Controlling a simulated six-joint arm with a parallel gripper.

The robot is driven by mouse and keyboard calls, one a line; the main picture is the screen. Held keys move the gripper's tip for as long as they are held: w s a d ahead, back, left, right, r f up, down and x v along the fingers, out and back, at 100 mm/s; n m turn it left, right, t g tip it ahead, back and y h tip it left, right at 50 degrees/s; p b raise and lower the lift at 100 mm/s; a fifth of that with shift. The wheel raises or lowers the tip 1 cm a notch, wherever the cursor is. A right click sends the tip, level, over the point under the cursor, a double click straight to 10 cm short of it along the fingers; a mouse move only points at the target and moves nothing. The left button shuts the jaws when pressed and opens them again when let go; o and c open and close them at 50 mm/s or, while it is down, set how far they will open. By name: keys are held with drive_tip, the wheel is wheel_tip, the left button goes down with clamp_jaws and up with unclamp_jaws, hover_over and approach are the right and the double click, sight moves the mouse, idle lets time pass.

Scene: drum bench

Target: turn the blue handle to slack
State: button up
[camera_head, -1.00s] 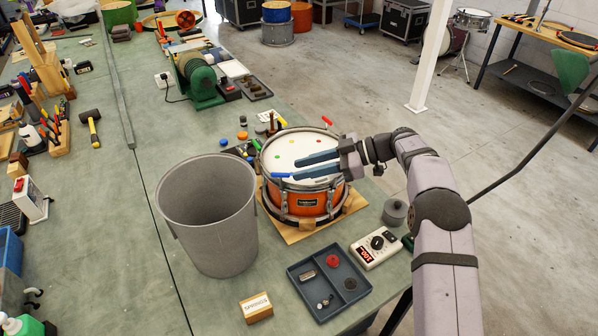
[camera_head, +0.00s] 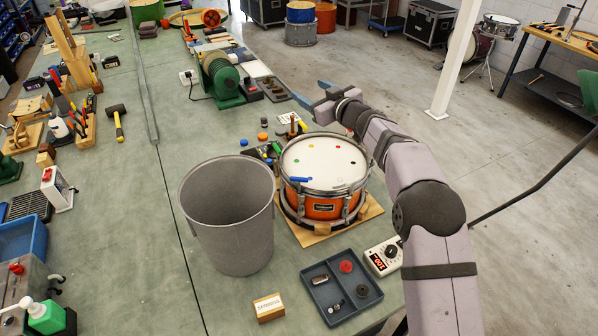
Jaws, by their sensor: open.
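The blue handle (camera_head: 300,179) lies roughly level across the near left rim of the orange drum (camera_head: 324,207), which has a white head with small coloured dots. The drum stands on a wooden board (camera_head: 313,238). My gripper (camera_head: 324,92) is up beyond the far side of the drum, well clear of the blue handle, with blue-grey fingers. It is open, and nothing shows between the fingers. My arm passes along the drum's right side and covers part of the bench behind it.
A tall grey bin (camera_head: 228,222) stands left of the drum. In front are a dark parts tray (camera_head: 318,307), a meter with a red display (camera_head: 383,258) and a springs block (camera_head: 268,307). A green coil machine (camera_head: 220,78) stands further back.

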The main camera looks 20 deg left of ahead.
drive_tip(key=r+m+t+h, duration=0.1)
drive_tip(key=m+h, duration=0.1)
drive_tip(key=m+g+h+p, duration=0.3)
drive_tip(key=m+g+h, duration=0.5)
drive_tip(key=h, duration=0.1)
approach(299, 178)
drive_tip(key=shift+t, duration=0.3)
drive_tip(key=shift+s+p+x, duration=0.2)
drive_tip(key=shift+p+x, duration=1.4)
drive_tip(key=shift+x, duration=2.6)
drive_tip(key=shift+n, duration=0.3)
drive_tip(key=c, duration=1.1)
